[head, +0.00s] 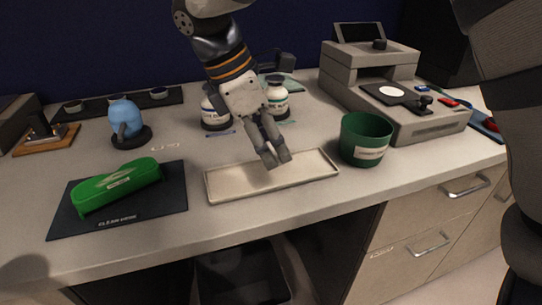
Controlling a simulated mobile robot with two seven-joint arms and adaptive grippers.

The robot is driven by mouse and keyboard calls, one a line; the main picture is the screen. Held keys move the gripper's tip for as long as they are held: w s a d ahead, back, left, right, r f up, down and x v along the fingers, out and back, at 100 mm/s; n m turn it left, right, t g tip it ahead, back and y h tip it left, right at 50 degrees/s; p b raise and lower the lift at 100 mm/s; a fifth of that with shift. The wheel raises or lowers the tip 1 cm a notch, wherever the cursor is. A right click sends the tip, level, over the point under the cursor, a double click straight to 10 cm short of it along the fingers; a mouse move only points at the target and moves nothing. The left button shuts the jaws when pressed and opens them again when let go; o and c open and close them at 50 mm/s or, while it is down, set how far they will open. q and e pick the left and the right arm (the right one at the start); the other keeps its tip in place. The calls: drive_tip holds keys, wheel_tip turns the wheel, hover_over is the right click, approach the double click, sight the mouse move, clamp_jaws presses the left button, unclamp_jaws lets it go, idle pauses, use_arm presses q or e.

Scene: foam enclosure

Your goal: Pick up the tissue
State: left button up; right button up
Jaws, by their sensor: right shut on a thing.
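My right gripper (275,160) reaches down from the top middle, with its fingertips over the shallow cream tray (229,192). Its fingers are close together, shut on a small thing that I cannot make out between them. I cannot tell whether the fingertips touch the tray floor. I cannot make out a separate tissue. My left gripper is not in view.
A green cup (365,138) stands just right of the tray. White bottles (277,100) stand behind the gripper. A blue rounded object (125,118) is at the left, and a grey machine (400,95) at the back right. The counter's front edge is close to the tray.

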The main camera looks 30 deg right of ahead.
drive_tip(key=s+a+r, duration=0.6)
drive_tip(key=s+r, duration=0.3)
drive_tip(key=s, duration=0.3)
drive_tip(key=shift+a+r, duration=0.2)
drive_tip(key=shift+r, duration=0.05)
drive_tip(key=shift+s, duration=0.1)
drive_tip(key=shift+c, duration=0.6)
